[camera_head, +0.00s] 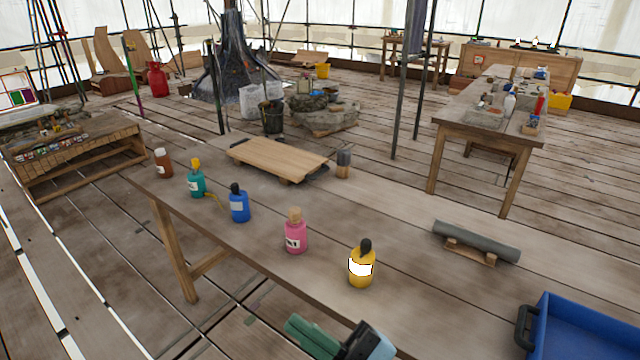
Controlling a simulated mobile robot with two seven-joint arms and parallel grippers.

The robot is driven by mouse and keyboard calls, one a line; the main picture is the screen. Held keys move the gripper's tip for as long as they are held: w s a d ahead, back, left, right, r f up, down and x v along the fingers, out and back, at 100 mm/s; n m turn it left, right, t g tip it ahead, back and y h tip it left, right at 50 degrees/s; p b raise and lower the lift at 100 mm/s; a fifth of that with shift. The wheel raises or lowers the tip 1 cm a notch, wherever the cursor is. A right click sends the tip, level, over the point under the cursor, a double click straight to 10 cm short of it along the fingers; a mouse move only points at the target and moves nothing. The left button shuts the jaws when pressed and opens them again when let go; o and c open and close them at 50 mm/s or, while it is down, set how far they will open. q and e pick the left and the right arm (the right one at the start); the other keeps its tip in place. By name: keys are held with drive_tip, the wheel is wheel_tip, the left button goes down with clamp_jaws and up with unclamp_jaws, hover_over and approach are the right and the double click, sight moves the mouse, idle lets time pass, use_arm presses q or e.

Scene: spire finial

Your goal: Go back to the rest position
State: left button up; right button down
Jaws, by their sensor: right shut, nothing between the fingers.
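My right gripper (308,332) shows at the bottom edge of the head view, in teal and black, beside the near edge of the wooden table (270,262). It is shut and empty, and most of its arm is out of the picture. It touches none of the bottles. My left gripper is not in view.
On the table stand a yellow bottle (361,268), a pink bottle (296,238), a blue bottle (239,206), a teal bottle (196,183) and a brown bottle (163,164). A wooden board (278,158), a grey roll (478,241) and a blue tray (540,325) lie farther back or right.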

drive_tip(key=s+d+f+m+t+h+p, duration=0.1)
drive_tip(key=d+f+m+t+h, duration=0.3)
drive_tip(key=d+f+m+h, duration=0.4)
drive_tip(key=s+d+f+m+t+h+p, duration=0.1)
drive_tip(key=d+f+m+t+h, duration=0.3)
drive_tip(key=f+m+h, duration=0.5)
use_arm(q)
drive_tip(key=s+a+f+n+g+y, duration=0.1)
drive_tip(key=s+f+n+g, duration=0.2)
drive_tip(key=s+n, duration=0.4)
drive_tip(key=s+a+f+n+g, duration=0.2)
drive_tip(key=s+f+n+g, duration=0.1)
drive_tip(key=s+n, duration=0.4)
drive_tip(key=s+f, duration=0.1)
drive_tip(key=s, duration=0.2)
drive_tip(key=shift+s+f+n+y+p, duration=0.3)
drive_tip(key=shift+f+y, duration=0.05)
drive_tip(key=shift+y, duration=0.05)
use_arm(e)
drive_tip(key=s+d+f+m+g+h, duration=0.1)
drive_tip(key=s+d+f+g, duration=0.3)
drive_tip(key=s+f, duration=0.4)
drive_tip(key=s+d+f+m+g+h, duration=0.2)
drive_tip(key=s+d+f+g, duration=0.2)
drive_tip(key=s+f, duration=0.5)
drive_tip(key=shift+s+d+g, duration=0.3)
drive_tip(key=shift+s+d, duration=0.1)
drive_tip(key=shift+d, duration=0.65)
